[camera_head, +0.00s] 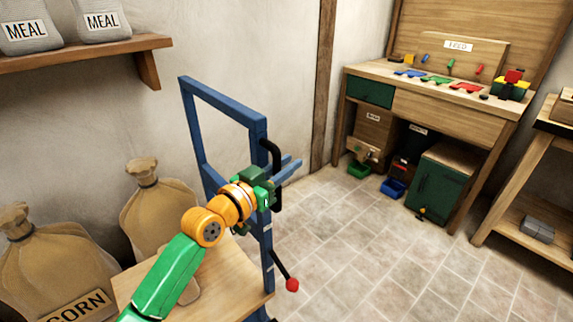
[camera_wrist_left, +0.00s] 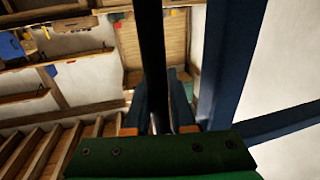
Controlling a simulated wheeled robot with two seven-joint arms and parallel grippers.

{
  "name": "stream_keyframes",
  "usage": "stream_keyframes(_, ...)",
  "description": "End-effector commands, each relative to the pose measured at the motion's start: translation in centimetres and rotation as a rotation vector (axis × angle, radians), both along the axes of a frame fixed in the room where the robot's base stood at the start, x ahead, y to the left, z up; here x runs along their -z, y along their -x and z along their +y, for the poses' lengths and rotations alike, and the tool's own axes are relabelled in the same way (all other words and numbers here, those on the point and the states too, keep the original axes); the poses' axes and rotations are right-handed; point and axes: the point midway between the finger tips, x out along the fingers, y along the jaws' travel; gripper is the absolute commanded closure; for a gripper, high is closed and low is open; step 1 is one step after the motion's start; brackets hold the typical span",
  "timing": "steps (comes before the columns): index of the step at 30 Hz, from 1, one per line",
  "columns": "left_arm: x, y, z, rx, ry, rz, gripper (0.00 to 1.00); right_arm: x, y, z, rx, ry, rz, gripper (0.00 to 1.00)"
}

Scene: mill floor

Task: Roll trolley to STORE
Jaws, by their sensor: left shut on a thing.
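The trolley has a tall blue frame (camera_head: 224,105), a wooden deck (camera_head: 235,280) and a black upright handle (camera_head: 274,152) on the frame's right post. My left gripper (camera_head: 266,187) is shut on the black handle. In the left wrist view the handle (camera_wrist_left: 153,65) runs up from between the fingers (camera_wrist_left: 158,120), with a blue post (camera_wrist_left: 230,60) beside it. A lever with a red knob (camera_head: 292,285) sticks out low from the frame. My arm hides part of the deck. My right gripper is in neither view.
A tied sack (camera_head: 150,212) and a CORN sack (camera_head: 50,265) stand at left, below a shelf (camera_head: 85,52) with MEAL bags. A workbench (camera_head: 450,105) stands at the back right, a wooden stand (camera_head: 510,195) at far right. The tiled floor (camera_head: 370,250) between is clear.

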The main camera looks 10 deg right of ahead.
Motion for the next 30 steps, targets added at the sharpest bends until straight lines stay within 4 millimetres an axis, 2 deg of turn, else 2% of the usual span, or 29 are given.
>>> stream_keyframes(3,0.1,0.0,-0.1,0.002,-0.001,0.003,1.00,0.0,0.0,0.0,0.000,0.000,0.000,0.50)
stream_keyframes(4,0.1,0.0,-0.1,0.002,-0.001,0.002,0.72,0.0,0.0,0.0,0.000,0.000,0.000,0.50)
stream_keyframes(6,0.1,0.0,-0.1,0.001,-0.001,0.002,0.54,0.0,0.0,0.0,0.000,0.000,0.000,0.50)
stream_keyframes(7,0.1,0.0,-0.1,0.001,-0.001,0.002,0.48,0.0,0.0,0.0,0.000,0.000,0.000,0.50)
stream_keyframes(17,0.0,0.2,0.2,0.000,0.000,0.000,0.48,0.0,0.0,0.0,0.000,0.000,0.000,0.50)
stream_keyframes(30,0.2,4.6,4.5,0.001,-0.002,0.001,0.48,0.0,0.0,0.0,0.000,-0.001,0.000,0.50)
